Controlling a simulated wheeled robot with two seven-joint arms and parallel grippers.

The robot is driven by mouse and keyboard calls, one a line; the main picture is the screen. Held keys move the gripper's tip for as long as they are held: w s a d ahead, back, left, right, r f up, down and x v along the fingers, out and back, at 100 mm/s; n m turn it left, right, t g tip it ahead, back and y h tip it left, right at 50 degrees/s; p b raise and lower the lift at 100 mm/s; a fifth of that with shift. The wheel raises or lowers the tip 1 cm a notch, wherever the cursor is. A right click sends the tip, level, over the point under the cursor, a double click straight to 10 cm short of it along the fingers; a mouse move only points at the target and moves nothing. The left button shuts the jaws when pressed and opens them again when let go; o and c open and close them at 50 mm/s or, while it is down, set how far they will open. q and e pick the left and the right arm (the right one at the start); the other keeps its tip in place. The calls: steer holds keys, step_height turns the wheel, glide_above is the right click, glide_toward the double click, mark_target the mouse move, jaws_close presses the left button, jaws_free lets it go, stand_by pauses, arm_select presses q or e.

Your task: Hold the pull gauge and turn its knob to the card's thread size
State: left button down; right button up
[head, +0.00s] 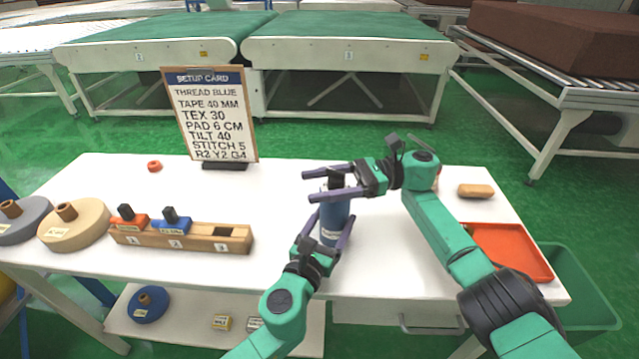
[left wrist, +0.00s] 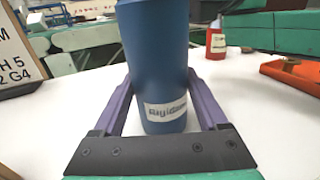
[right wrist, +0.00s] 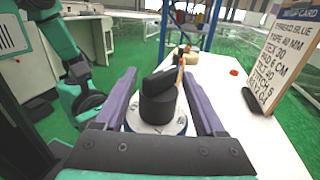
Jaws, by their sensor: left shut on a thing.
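The pull gauge is a blue cylinder (head: 334,222) standing upright near the middle of the white table. It fills the centre of the left wrist view (left wrist: 155,60), with a partly readable white label. My left gripper (head: 332,228) is shut on its body, one finger on each side. The gauge's black knob (right wrist: 157,102) has a raised bar and sits on a pale dial, whose marks I cannot read. My right gripper (right wrist: 160,85) is open, its fingers either side of the knob with gaps. The setup card (head: 212,115) reads TEX 30 and THREAD BLUE.
A wooden block (head: 180,238) with red and blue pieces stands left of the gauge. Spools (head: 75,225) lie at the far left. An orange tray (head: 510,252) and tan object (head: 476,191) are at the right. A red bottle (left wrist: 215,42) stands behind. An orange ring (head: 154,166) lies near the card.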

steer(key=v, duration=0.7)
steer(key=shift+d, duration=0.2)
steer(key=shift+w, duration=0.15)
arm_select(q)
jaws_free()
steer(key=shift+s, duration=0.1)
